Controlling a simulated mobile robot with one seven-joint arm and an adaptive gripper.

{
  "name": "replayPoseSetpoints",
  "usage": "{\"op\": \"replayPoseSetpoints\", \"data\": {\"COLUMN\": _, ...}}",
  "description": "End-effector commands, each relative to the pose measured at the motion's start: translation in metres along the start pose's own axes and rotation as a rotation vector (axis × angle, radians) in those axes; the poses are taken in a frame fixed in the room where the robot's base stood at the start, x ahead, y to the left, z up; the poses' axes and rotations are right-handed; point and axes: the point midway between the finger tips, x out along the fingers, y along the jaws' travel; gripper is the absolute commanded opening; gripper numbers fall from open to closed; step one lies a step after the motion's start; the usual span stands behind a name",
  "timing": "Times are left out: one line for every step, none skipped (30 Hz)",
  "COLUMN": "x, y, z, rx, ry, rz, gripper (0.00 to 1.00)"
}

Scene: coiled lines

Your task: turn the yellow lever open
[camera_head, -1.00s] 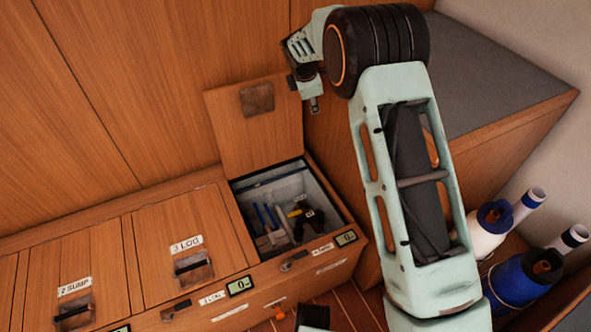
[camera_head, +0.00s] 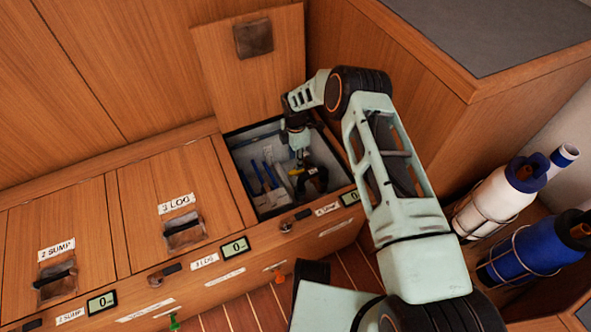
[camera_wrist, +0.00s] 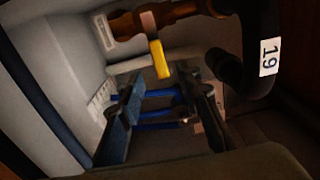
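The yellow lever (camera_wrist: 160,59) hangs from a copper-coloured pipe fitting (camera_wrist: 180,12) inside the open locker; in the head view the lever (camera_head: 297,172) is a small yellow bar. My gripper (camera_wrist: 162,88) has its two dark fingers spread with nothing between them that I can see held. In the wrist view the lever's free end lies just above the gap between the fingertips; whether they touch cannot be told. In the head view my gripper (camera_head: 299,155) reaches down into the locker, partly hiding the fittings.
Blue handles (camera_wrist: 150,98) show behind the fingers. A black hose marked 19 (camera_wrist: 262,35) curves at the right. The locker's walls are close around; its lid (camera_head: 250,80) stands raised behind. Closed lids (camera_head: 185,225) lie left, and bottles (camera_head: 495,205) stand at the right.

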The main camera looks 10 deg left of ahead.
Motion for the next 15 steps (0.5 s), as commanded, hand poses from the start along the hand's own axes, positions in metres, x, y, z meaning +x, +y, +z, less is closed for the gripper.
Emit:
{"op": "replayPoseSetpoints", "data": {"x": 0.015, "y": -0.001, "z": 0.0, "rx": 0.0, "ry": 0.0, "rz": -0.001, "gripper": 0.32}}
{"op": "replayPoseSetpoints", "data": {"x": 0.021, "y": 0.0, "z": 0.0, "rx": 0.001, "ry": 0.0, "rz": -0.001, "gripper": 0.32}}
{"op": "replayPoseSetpoints", "data": {"x": 0.028, "y": 0.0, "z": 0.0, "rx": 0.001, "ry": 0.0, "rz": 0.0, "gripper": 0.32}}
{"op": "replayPoseSetpoints", "data": {"x": 0.033, "y": 0.0, "z": 0.0, "rx": 0.001, "ry": 0.0, "rz": 0.0, "gripper": 0.32}}
{"op": "replayPoseSetpoints", "data": {"x": 0.037, "y": 0.0, "z": 0.0, "rx": 0.001, "ry": 0.0, "rz": 0.0, "gripper": 0.32}}
{"op": "replayPoseSetpoints", "data": {"x": 0.043, "y": 0.0, "z": 0.0, "rx": 0.001, "ry": 0.0, "rz": 0.001, "gripper": 0.32}}
{"op": "replayPoseSetpoints", "data": {"x": 0.046, "y": 0.0, "z": 0.0, "rx": 0.001, "ry": 0.0, "rz": 0.001, "gripper": 0.32}}
{"op": "replayPoseSetpoints", "data": {"x": 0.049, "y": 0.0, "z": 0.0, "rx": 0.001, "ry": 0.0, "rz": 0.001, "gripper": 0.32}}
{"op": "replayPoseSetpoints", "data": {"x": 0.053, "y": 0.001, "z": 0.0, "rx": 0.001, "ry": -0.001, "rz": 0.001, "gripper": 0.32}}
{"op": "replayPoseSetpoints", "data": {"x": 0.055, "y": 0.001, "z": 0.0, "rx": 0.0, "ry": -0.001, "rz": 0.001, "gripper": 0.32}}
{"op": "replayPoseSetpoints", "data": {"x": 0.057, "y": 0.001, "z": 0.0, "rx": 0.0, "ry": -0.001, "rz": 0.002, "gripper": 0.32}}
{"op": "replayPoseSetpoints", "data": {"x": 0.058, "y": 0.001, "z": 0.0, "rx": 0.0, "ry": -0.001, "rz": 0.002, "gripper": 0.32}}
{"op": "replayPoseSetpoints", "data": {"x": 0.059, "y": 0.001, "z": 0.0, "rx": 0.0, "ry": -0.001, "rz": 0.002, "gripper": 0.32}}
{"op": "replayPoseSetpoints", "data": {"x": 0.059, "y": 0.001, "z": 0.0, "rx": 0.0, "ry": -0.001, "rz": 0.002, "gripper": 0.32}}
{"op": "replayPoseSetpoints", "data": {"x": 0.06, "y": 0.001, "z": 0.0, "rx": 0.0, "ry": -0.001, "rz": 0.002, "gripper": 0.32}}
